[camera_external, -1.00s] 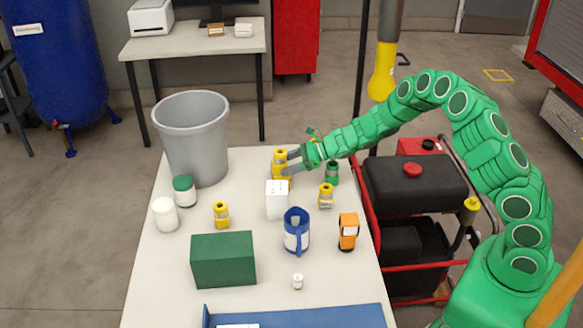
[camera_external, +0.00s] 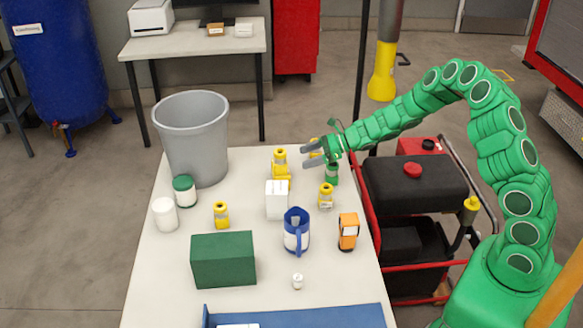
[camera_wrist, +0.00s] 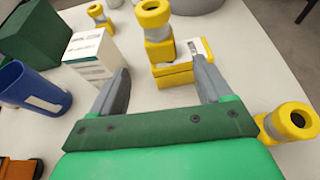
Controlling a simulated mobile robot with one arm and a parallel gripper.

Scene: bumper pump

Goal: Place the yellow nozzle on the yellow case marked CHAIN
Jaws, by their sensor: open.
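A yellow nozzle (camera_external: 280,156) with a grey middle band stands upright, and appears to rest on the yellow case (camera_external: 282,184). In the wrist view the nozzle (camera_wrist: 154,22) rises over the left part of the case (camera_wrist: 172,78), which has a pale label too small to read. My gripper (camera_external: 308,153) is open and empty, to the right of the nozzle and apart from it. In the wrist view its fingers (camera_wrist: 158,66) are spread wide, with nozzle and case beyond them in the gap.
Other yellow nozzles stand by the white box (camera_external: 277,200), at left (camera_external: 221,215) and right (camera_external: 326,196); another (camera_wrist: 292,121) is beside my gripper. A blue mug (camera_external: 296,238), orange device (camera_external: 348,232), green box (camera_external: 222,260) and grey bin (camera_external: 192,140) also stand here.

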